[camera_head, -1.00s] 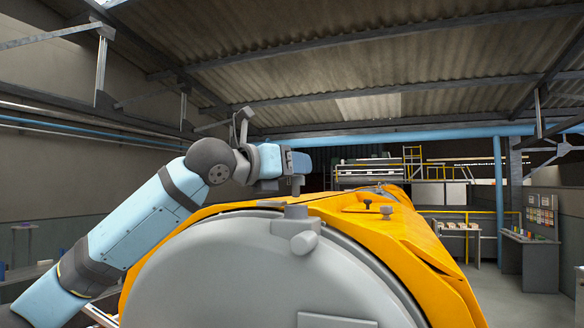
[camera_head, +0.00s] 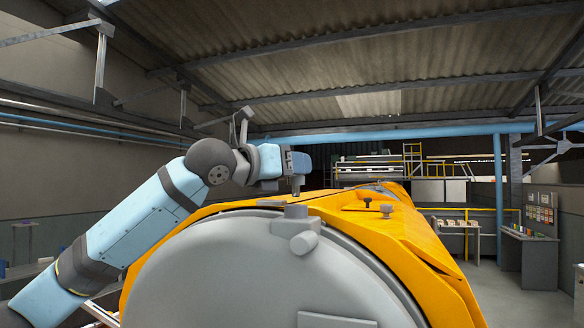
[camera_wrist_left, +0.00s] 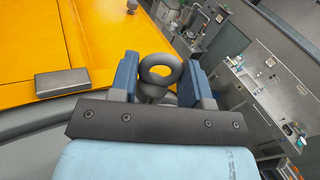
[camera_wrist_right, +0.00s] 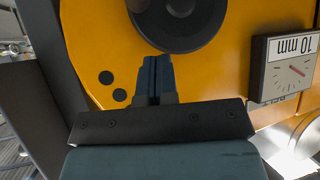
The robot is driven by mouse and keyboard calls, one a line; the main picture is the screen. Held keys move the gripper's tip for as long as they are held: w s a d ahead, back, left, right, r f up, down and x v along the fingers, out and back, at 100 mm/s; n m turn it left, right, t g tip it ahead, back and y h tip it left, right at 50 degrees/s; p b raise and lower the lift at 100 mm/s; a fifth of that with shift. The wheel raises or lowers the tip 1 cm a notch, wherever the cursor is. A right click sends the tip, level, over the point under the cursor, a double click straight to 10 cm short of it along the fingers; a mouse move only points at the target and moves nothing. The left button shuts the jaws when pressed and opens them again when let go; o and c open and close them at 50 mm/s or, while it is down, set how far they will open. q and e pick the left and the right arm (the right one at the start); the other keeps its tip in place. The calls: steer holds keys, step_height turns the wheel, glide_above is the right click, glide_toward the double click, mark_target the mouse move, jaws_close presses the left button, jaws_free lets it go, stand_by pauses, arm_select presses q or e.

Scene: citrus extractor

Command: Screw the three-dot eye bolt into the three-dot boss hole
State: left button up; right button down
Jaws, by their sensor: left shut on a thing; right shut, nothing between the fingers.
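My left gripper (camera_head: 297,186) is above the top of the big grey round cover, beside the orange housing. In the left wrist view its blue fingers (camera_wrist_left: 158,78) are shut on a dark eye bolt (camera_wrist_left: 160,70), whose ring shows between them. The bolt's shank and the hole under it are hidden, and no dot marks show on the bolt. My right gripper (camera_wrist_right: 157,75) is shut and empty in the right wrist view, in front of an orange panel (camera_wrist_right: 88,50). Two black dots (camera_wrist_right: 112,86) show on that panel, left of the fingers.
A grey bracket with a cylinder (camera_head: 302,240) sits on the top rim of the cover (camera_head: 230,270). Dark knobs (camera_head: 386,209) stand on the orange housing (camera_head: 430,245). A dark round part (camera_wrist_right: 180,18) and a "10 mm" dial box (camera_wrist_right: 288,68) are near my right gripper.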

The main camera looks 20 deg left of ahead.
mark_target(289, 184)
arm_select(q)
steer(key=shift+f, duration=1.5)
steer(key=o, duration=1.2)
steer(key=shift+c, duration=0.2)
steer(key=shift+b+v, duration=0.4)
steer(key=shift+v, duration=0.45)
arm_select(e)
steer(key=shift+d+f, duration=0.1)
steer(key=shift+f, duration=0.75)
steer(key=f+b, duration=0.1)
steer(key=b, duration=0.1)
steer(key=shift+f+b, duration=0.35)
steer(key=shift+f, duration=0.05)
arm_select(q)
steer(key=v, duration=1.2)
steer(key=shift+s, duration=0.15)
arm_select(e)
steer(key=shift+a, duration=0.25)
arm_select(q)
steer(key=shift+r, duration=0.1)
